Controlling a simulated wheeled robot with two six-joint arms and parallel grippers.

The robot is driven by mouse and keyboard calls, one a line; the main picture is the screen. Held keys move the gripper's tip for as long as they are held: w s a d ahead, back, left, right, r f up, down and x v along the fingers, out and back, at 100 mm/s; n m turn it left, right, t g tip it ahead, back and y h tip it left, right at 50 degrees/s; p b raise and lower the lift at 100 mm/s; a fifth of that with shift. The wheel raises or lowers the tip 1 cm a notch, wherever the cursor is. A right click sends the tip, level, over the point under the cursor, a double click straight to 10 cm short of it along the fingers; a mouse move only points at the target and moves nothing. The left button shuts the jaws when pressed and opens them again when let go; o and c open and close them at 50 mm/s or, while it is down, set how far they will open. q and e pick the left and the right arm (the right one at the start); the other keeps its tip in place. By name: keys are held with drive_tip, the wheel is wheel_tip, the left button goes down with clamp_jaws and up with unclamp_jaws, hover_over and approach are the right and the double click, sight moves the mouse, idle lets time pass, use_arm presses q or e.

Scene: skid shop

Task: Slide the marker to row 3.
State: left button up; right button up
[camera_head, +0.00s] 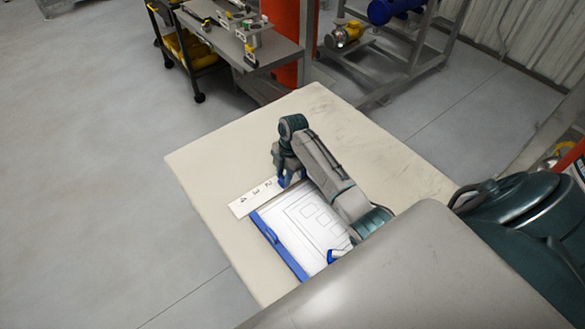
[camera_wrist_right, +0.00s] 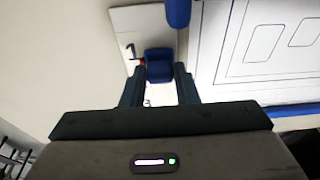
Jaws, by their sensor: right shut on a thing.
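A white number strip (camera_head: 236,208) lies on the table beside a clipboard, with the figures 4, 3 and 2 readable from its left end. The blue marker (camera_head: 281,182) sits on the strip just past the 2, partly hidden by my right gripper (camera_head: 284,177). In the right wrist view the marker (camera_wrist_right: 159,66) is between the two dark fingers of my right gripper (camera_wrist_right: 158,80), which is shut on it. A small red part (camera_wrist_right: 138,62) shows at the marker's side. My left gripper is not in view.
The clipboard's sheet (camera_head: 300,235) bears a line drawing, with a blue bar (camera_head: 277,246) along its left side. The pale table (camera_head: 215,160) is otherwise mostly clear. A grey workbench (camera_head: 262,55) with small items stands beyond, next to an orange post (camera_head: 296,40).

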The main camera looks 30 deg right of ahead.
drive_tip(key=shift+s+a+r+p, duration=0.1)
drive_tip(key=shift+a+p, duration=0.35)
drive_tip(key=shift+a, duration=0.25)
drive_tip(key=shift+a+p, duration=0.5)
drive_tip(key=shift+a, duration=0.75)
drive_tip(key=shift+s+a+p, duration=0.15)
drive_tip(key=shift+a+p, duration=0.3)
drive_tip(key=shift+a, duration=0.55)
drive_tip(key=shift+s+a+p, duration=0.1)
drive_tip(key=shift+a+p, duration=0.35)
drive_tip(key=shift+a, duration=0.55)
